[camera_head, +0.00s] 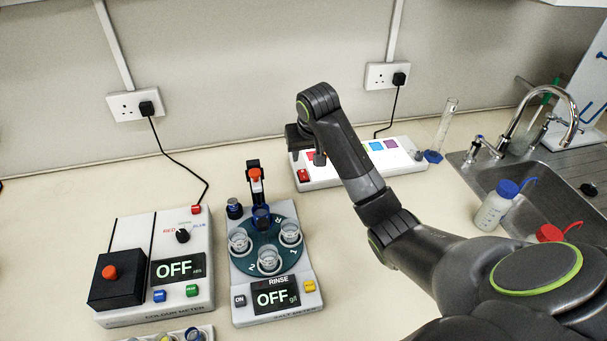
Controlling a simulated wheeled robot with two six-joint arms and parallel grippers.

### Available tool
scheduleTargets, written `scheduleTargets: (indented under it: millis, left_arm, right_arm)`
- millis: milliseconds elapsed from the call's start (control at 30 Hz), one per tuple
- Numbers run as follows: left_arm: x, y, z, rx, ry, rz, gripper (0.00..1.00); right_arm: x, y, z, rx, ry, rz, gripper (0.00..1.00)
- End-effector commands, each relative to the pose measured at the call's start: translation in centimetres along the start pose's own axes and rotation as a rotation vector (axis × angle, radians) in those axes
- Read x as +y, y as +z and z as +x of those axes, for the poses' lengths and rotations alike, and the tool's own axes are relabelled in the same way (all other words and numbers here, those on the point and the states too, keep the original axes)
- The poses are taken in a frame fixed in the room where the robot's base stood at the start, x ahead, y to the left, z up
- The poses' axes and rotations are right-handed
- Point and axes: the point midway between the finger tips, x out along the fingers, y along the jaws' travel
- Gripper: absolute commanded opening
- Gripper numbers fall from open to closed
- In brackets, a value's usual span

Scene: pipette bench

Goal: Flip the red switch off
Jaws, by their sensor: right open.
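A small red switch (303,176) sits at the front left corner of the long white panel (345,177) at the back of the bench. Another small red switch (196,210) sits on the top back edge of the colour meter (137,250). I cannot tell whether either is on or off. My right gripper (306,156) is open over the left end of the white panel, just above and behind its red switch. I cannot tell if it touches the panel. My right arm covers part of the panel. My left gripper is not in view.
The salt meter (262,312) holds a round dial with several cups. Both meter displays read OFF. Two wash bottles stand at the right. A cable (180,160) runs to a wall socket.

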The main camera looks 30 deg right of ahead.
Motion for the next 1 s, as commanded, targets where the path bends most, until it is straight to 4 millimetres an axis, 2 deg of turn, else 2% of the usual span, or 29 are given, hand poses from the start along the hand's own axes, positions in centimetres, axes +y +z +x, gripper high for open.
scheduleTargets:
  millis: [200, 500, 700, 1000]
  left_arm:
    - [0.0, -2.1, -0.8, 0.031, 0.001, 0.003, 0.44]
    - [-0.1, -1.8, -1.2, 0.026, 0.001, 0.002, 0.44]
    - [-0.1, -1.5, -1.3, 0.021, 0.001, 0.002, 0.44]
    - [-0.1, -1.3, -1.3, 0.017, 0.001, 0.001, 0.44]
  right_arm:
    - [0.0, 0.1, 4.5, -0.006, 0.0, 0.001, 0.44]
    - [0.0, 0.0, 9.2, -0.002, 0.0, 0.0, 0.44]
    - [0.0, 0.0, 10.5, 0.0, -0.001, -0.001, 0.44]
    - [0.0, 0.0, 10.7, 0.0, 0.0, -0.001, 0.44]
